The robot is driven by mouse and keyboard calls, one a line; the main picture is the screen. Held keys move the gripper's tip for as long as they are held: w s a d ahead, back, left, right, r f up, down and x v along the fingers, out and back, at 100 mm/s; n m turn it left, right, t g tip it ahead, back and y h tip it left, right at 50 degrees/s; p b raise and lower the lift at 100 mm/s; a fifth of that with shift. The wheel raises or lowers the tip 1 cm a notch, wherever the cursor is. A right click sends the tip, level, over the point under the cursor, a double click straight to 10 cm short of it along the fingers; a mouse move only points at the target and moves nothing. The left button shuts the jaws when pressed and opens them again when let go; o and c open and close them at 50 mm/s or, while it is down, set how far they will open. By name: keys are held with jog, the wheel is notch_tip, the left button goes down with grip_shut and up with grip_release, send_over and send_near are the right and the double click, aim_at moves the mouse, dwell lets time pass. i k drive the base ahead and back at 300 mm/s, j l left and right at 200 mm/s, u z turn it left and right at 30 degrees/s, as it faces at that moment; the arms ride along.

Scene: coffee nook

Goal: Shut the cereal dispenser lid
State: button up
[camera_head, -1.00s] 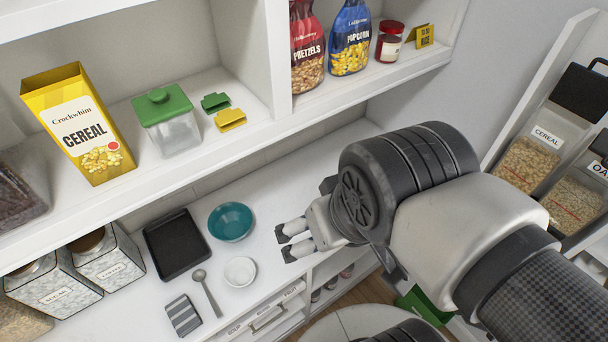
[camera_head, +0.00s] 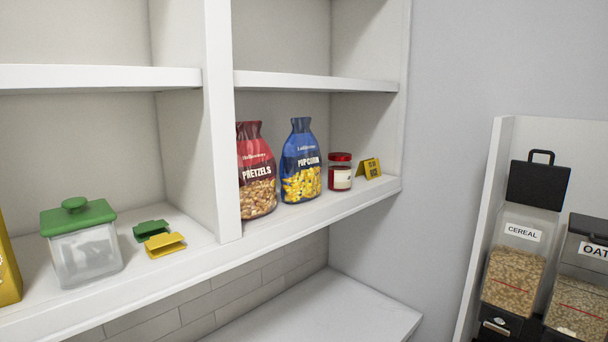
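The cereal dispenser (camera_head: 513,272) stands at the right, a clear bin labelled CEREAL and partly filled with cereal. Its black lid (camera_head: 539,184) with a loop handle stands raised and tilted up above the bin, so the dispenser is open. My gripper is outside the picture now, and so is my arm.
An oat dispenser (camera_head: 583,280) stands right beside it, its dark lid lying lower. A white side panel (camera_head: 490,200) borders the dispensers on the left. Wall shelves hold a pretzel bag (camera_head: 257,172), popcorn bag (camera_head: 301,162), red-lidded jar (camera_head: 340,172) and green-lidded container (camera_head: 82,243). A bare white counter (camera_head: 325,310) lies below.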

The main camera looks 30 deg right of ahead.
aim_at(537, 185)
jog(key=z, duration=2.2)
